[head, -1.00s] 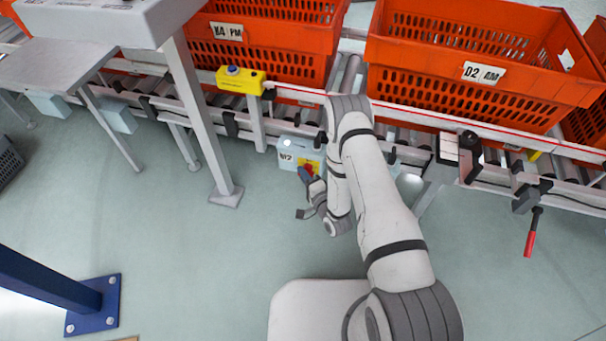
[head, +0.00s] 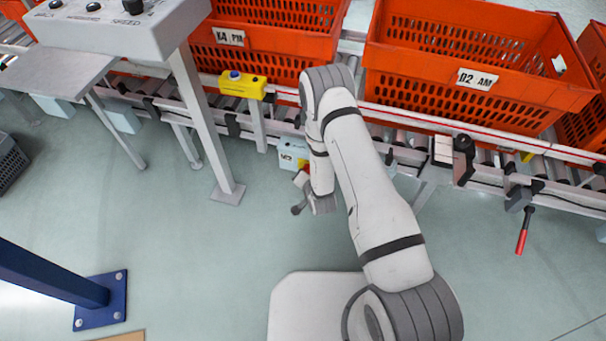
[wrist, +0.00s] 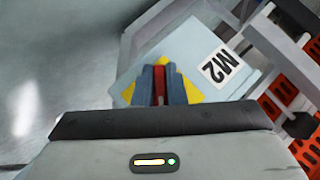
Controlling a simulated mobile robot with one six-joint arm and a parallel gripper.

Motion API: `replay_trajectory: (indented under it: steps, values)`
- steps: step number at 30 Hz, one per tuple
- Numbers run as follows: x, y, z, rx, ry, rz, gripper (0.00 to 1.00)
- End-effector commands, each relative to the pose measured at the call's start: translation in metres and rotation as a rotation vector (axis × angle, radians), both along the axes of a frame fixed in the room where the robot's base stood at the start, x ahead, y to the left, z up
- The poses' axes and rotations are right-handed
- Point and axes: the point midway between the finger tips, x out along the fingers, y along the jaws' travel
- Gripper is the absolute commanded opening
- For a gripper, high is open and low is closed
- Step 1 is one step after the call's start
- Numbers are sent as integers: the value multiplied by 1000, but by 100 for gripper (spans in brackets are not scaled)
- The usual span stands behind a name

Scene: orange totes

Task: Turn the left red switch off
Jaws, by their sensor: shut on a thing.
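A red switch handle (wrist: 160,84) stands on a yellow plate (wrist: 186,93) on a pale blue box marked M2 (wrist: 241,51). My gripper (wrist: 160,72) has its two blue-grey fingers closed on either side of the red handle, which runs lengthwise between them. In the head view the box (head: 288,156) hangs under the conveyor's front rail, mostly covered by my arm. A little red of the handle (head: 302,172) shows there. No second red switch is in view.
Orange totes (head: 475,100) stand on the roller conveyor behind. A grey control-desk post (head: 205,125) is at left. A red-handled lever (head: 523,232) hangs at right. Open floor lies in front.

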Motion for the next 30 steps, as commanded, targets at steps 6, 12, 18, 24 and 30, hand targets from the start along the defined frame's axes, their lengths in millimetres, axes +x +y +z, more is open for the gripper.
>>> replay_trajectory:
  steps: [6, 12, 18, 24, 30]
  values:
    - [10, -3, 8, -192, 23, -20, 0]
    - [10, -4, 7, -365, 65, -22, 0]
    - [10, -4, 7, -508, 101, -22, 0]
    - [9, -5, 7, -608, 126, -22, 0]
    - [9, -5, 7, -660, 140, -23, 0]
